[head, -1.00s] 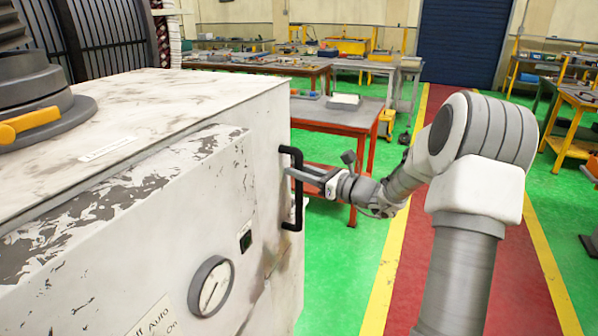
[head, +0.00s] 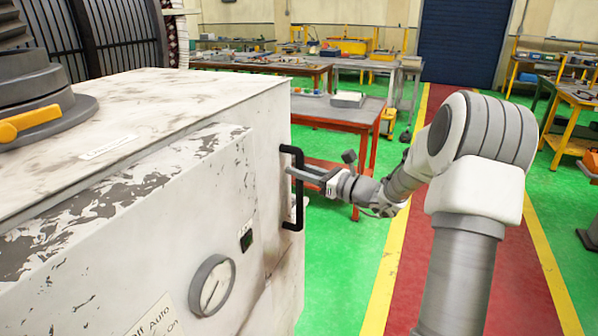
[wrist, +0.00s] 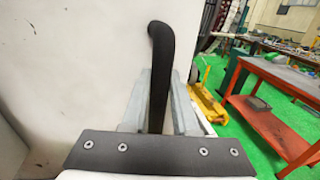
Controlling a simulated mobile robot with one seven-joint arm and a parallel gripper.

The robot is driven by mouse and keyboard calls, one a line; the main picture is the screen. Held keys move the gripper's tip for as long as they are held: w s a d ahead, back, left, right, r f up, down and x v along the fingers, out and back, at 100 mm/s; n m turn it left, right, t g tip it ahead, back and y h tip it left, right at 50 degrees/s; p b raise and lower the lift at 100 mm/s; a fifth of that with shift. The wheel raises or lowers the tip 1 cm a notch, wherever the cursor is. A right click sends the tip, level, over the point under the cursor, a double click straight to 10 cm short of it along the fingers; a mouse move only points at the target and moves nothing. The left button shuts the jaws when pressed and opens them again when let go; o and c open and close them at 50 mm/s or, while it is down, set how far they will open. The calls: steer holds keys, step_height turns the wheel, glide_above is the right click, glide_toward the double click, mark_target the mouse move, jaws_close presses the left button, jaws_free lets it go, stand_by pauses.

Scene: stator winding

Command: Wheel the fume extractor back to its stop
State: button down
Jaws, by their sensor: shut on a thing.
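The fume extractor (head: 150,200) is a large worn white cabinet filling the left of the head view, with a dial, a small dark switch and a grey collar with an orange lever on top. A black bar handle (head: 298,215) stands upright on its right side. My gripper (head: 298,174) reaches in from the right and is shut on that handle. In the wrist view the handle (wrist: 157,75) passes between the two grey fingers (wrist: 158,110). The extractor's wheels and its stop are not in view.
A red-framed bench (head: 340,112) stands beyond the extractor, and it also shows at the right of the wrist view (wrist: 275,75). A red walkway with yellow edges (head: 400,260) runs along the right to a blue shutter (head: 462,45). Green floor (head: 340,240) lies open between.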

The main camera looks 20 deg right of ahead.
steer(key=shift+s+a+f, duration=0.1)
steer(key=shift+a+f, duration=0.15)
steer(key=c, duration=0.7)
jaws_free()
steer(key=shift+s+r, duration=0.1)
steer(key=shift+r, duration=0.05)
steer(key=shift+d, duration=0.1)
steer(key=b+v, duration=0.1)
steer(key=v, duration=1.6)
steer(key=shift+s+d, duration=0.15)
